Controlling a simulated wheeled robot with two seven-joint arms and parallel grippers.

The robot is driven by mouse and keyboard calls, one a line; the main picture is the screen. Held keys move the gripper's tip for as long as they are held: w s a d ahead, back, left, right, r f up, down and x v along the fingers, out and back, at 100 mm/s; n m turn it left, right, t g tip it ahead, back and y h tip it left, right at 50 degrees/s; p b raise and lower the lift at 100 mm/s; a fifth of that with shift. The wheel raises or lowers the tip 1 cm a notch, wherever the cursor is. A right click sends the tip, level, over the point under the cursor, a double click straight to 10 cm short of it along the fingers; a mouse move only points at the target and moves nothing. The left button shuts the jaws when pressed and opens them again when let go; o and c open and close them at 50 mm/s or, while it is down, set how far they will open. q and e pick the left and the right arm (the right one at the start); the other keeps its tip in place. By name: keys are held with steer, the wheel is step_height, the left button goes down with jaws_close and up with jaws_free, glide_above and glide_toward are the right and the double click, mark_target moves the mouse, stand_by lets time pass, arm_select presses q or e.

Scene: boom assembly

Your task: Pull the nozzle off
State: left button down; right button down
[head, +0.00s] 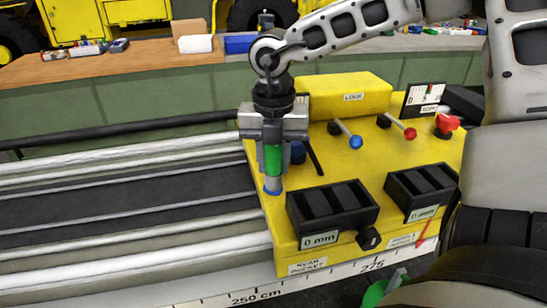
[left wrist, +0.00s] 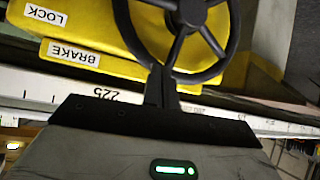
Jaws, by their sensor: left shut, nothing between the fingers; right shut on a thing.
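In the head view my right gripper (head: 273,140) points down at the left end of the yellow console. It is shut on a green upright cylinder, which I take to be the nozzle (head: 273,160). A grey lower part (head: 272,182) with a blue ring at its foot shows below the green. It stands at the console's left edge; I cannot tell whether the parts are joined. My left gripper is outside the head view. In the left wrist view its dark fingers (left wrist: 161,88) are shut and empty, in front of a black handwheel (left wrist: 178,40).
The yellow console (head: 350,160) carries two black trays (head: 330,208), a blue-knobbed lever (head: 345,135), a red-knobbed lever (head: 397,127) and a red knob (head: 447,122). Long rails (head: 120,235) run left. A green object (head: 377,293) lies low in front. A wooden bench (head: 140,60) stands behind.

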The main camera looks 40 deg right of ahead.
steer(key=shift+r, duration=0.25)
stand_by(0.4)
steer(key=shift+r+p, duration=0.95)
steer(key=shift+r, duration=1.3)
